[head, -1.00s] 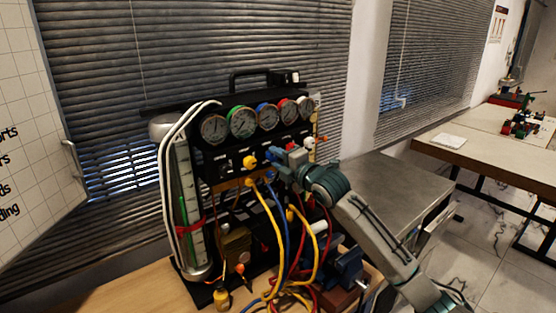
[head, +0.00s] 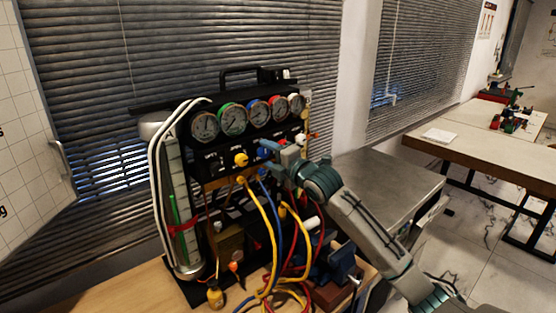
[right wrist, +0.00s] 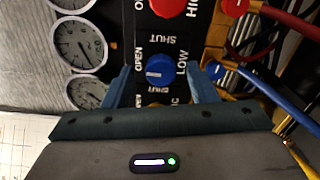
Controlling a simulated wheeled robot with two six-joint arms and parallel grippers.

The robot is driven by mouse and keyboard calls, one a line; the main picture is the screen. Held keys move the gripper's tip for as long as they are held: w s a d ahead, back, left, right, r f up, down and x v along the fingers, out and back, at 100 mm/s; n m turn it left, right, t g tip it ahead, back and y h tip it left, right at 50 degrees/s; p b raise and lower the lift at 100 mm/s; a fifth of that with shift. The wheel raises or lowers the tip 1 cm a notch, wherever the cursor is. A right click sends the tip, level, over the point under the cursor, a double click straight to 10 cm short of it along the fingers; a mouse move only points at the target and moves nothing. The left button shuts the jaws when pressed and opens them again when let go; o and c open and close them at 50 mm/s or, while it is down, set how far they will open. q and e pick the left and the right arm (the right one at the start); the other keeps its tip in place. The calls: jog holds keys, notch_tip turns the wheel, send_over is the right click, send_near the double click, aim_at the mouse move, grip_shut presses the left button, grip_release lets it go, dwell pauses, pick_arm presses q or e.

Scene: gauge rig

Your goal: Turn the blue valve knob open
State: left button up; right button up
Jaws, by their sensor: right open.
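The blue valve knob (right wrist: 158,70) is on the black panel of the gauge rig, with OPEN, SHUT and LOW printed around it in the right wrist view. My right gripper (right wrist: 160,86) is open, with one finger on either side of the knob. A gap shows between the knob and each finger; whether they reach down level with it I cannot tell. In the head view my right gripper (head: 272,155) is at the panel below the gauges and largely hides the knob. My left gripper is in neither view.
A yellow knob (head: 241,159) is left of my right gripper. A red knob (right wrist: 163,7) is beside the blue one. A blue hose (right wrist: 255,84) runs near one finger. Yellow, blue and red hoses hang below the panel. A grey table (head: 385,180) stands to the right.

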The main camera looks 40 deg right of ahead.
jog(key=s+b, duration=1)
jog(key=b, duration=0.4)
jog(key=shift+s+d, duration=0.25)
jog(key=shift+d, duration=0.15)
dwell(0.5)
